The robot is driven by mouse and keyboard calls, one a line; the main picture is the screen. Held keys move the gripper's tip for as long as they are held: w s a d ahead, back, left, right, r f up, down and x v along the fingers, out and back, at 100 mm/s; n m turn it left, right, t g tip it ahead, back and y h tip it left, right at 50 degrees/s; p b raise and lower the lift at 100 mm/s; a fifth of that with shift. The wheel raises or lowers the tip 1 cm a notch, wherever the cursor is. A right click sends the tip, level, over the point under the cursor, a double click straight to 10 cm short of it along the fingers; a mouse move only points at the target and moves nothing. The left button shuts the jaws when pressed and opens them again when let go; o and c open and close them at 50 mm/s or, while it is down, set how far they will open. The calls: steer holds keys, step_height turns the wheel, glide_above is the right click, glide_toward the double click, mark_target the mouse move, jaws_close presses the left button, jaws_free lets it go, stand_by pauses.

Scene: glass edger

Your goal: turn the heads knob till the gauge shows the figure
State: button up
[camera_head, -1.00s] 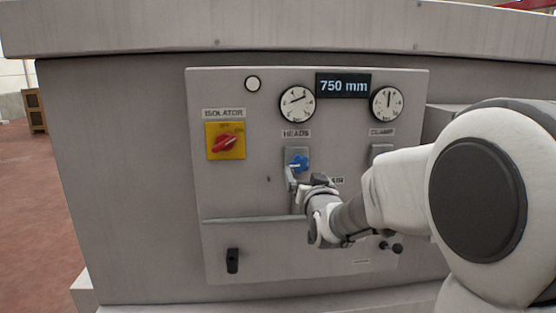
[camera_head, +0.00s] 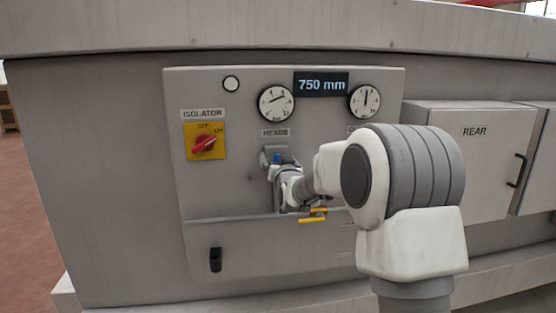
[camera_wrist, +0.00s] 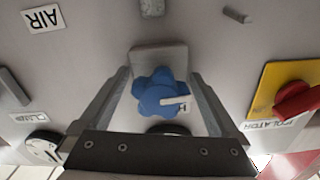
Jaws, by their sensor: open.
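The blue heads knob (camera_wrist: 160,95) has a lobed rim and a pale pointer mark, and sits on a grey block in the wrist view. My gripper (camera_wrist: 160,80) is open, with one finger on each side of the knob; I cannot tell whether they touch it. In the head view the knob (camera_head: 276,157) is mostly hidden by my gripper (camera_head: 277,165). The heads gauge (camera_head: 276,101) is a white dial above the HEADS label, its needle pointing right and slightly up. The display (camera_head: 321,84) reads 750 mm.
A red isolator switch (camera_head: 204,145) on a yellow plate is left of the knob. A second gauge (camera_head: 364,101) is at the right. A yellow handle (camera_head: 313,216) and a ledge (camera_head: 235,218) lie below my gripper. A REAR cabinet (camera_head: 470,150) stands at the right.

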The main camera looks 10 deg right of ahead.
steer(key=c, duration=1.4)
steer(key=shift+o, duration=0.2)
steer(key=shift+f+b, duration=0.1)
steer(key=shift+b, duration=0.35)
